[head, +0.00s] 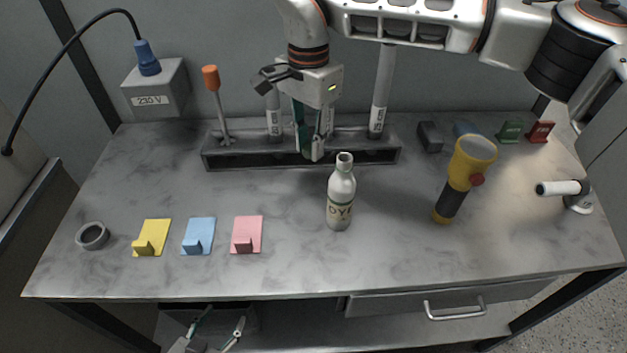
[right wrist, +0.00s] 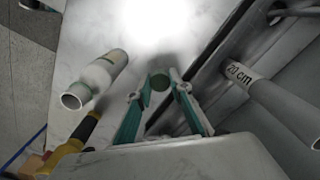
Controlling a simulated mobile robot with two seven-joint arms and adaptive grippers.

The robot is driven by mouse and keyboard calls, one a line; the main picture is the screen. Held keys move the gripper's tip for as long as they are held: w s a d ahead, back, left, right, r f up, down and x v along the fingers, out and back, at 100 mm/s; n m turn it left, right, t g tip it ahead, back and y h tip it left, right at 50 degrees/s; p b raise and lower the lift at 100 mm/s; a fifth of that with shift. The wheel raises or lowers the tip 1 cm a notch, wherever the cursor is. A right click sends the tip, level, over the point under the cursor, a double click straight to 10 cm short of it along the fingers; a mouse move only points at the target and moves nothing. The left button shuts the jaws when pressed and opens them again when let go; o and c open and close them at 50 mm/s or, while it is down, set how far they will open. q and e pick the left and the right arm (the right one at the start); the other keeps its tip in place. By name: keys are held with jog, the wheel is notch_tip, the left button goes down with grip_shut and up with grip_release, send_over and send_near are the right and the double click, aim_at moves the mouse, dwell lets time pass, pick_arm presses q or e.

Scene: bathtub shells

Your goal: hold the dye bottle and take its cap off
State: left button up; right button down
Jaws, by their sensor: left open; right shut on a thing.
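The white dye bottle (head: 340,198) stands upright on the marble table, its neck open and uncapped. It also shows in the right wrist view (right wrist: 100,76) with its open mouth facing the camera. My right gripper (head: 311,150) is behind and left of the bottle, apart from it, in front of the dark rack. The cap is mostly hidden by the fingers in the head view. My left gripper (head: 223,326) is open and empty, low beyond the table's front edge.
A yellow flashlight (head: 463,176) stands right of the bottle. A dark rack (head: 230,160) holds a screwdriver and upright tubes behind. Yellow (head: 152,235), blue (head: 199,233) and pink (head: 247,232) holders and a grey ring (head: 92,236) lie left. The front middle is clear.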

aim_at(310, 192)
notch_tip(310, 192, down, 12)
jog(key=shift+r, duration=0.25)
jog(key=shift+f, duration=0.15)
jog(key=c, duration=1.8)
grip_release()
notch_tip(310, 192, up, 12)
jog(key=shift+f, duration=0.1)
jog(key=shift+r, duration=0.25)
